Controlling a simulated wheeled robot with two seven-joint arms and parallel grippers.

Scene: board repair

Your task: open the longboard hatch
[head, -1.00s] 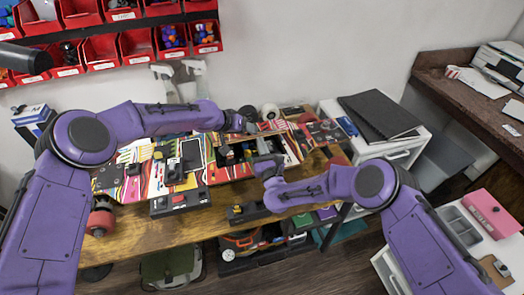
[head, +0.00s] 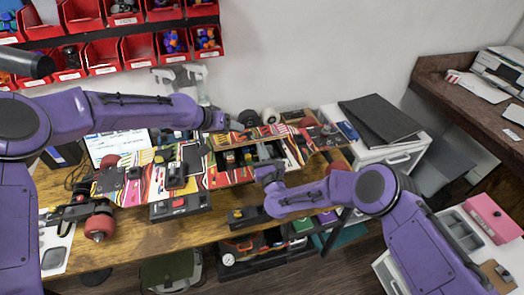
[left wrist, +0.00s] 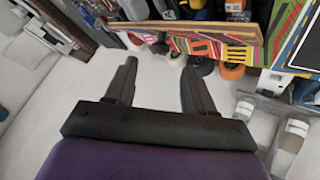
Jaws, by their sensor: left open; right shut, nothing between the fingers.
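The longboard (head: 222,179) lies across the workbench, its deck striped in many colours. Its hatch (head: 262,134) shows as a thin striped panel at the back of the opening, swung up away from the deck. The compartment (head: 240,158) below is uncovered and holds small parts. In the left wrist view the hatch (left wrist: 215,42) shows its wooden edge and striped face. My left gripper (head: 218,119) is behind the board near the hatch's left end; its open fingers (left wrist: 158,70) are empty and apart from the panel. My right gripper (head: 266,168) is shut and empty at the board's front edge.
A red wheel (head: 99,226) is at the bench's left. Pale wheels (head: 270,115) stand behind the board. Red bins (head: 138,48) hang on the wall above. A white cabinet (head: 392,160) stands at right. The bench front (head: 150,235) has bare wood.

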